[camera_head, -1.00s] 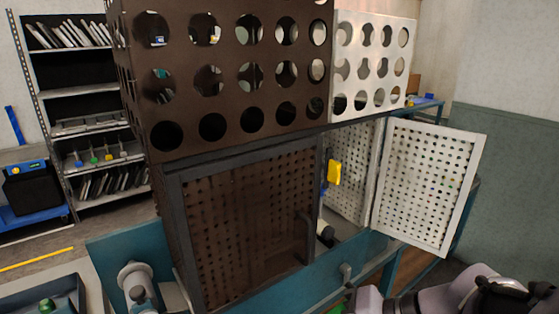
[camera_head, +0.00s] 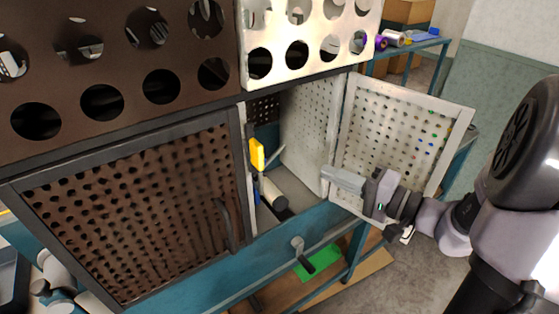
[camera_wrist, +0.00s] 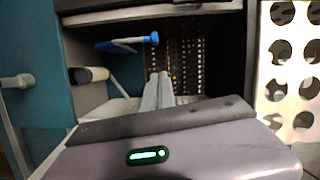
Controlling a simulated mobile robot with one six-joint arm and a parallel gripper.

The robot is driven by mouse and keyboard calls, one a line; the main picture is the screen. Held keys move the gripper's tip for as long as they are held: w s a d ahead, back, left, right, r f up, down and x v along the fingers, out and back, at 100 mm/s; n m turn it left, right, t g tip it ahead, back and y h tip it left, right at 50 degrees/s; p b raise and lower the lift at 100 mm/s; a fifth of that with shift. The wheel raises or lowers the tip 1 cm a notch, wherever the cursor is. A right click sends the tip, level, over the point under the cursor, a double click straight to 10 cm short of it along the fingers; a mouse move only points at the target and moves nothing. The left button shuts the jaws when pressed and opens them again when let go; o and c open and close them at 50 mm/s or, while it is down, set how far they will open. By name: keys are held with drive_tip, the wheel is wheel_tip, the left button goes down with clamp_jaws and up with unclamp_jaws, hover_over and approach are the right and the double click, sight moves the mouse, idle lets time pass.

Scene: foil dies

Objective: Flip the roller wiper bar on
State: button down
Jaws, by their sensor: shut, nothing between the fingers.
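Inside the open bay of the cabinet is a white rod with a black end (camera_head: 272,195), and it also shows in the wrist view (camera_wrist: 88,74). Beside it in the wrist view is a bar with a blue end (camera_wrist: 128,42). A yellow block (camera_head: 257,154) is at the bay's left edge. I cannot tell for certain which part is the wiper bar. My gripper (camera_head: 328,178) is shut and empty, in front of the open white door and right of the bay. Its closed fingers (camera_wrist: 158,88) point into the bay in the wrist view, apart from these parts.
The white perforated door (camera_head: 398,135) stands open close behind my gripper. A brown perforated door (camera_head: 140,205) is shut at left. A crank handle (camera_head: 298,243) sticks out of the teal front panel (camera_head: 235,285). Punched guards (camera_head: 310,38) stand above the bay.

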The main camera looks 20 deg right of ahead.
drive_tip(key=s+a+b+x, duration=0.1)
drive_tip(key=a+x, duration=0.1)
drive_tip(key=x, duration=1)
drive_tip(key=shift+a, duration=0.2)
drive_tip(key=shift+s+f, duration=0.15)
drive_tip(key=shift+f, duration=0.05)
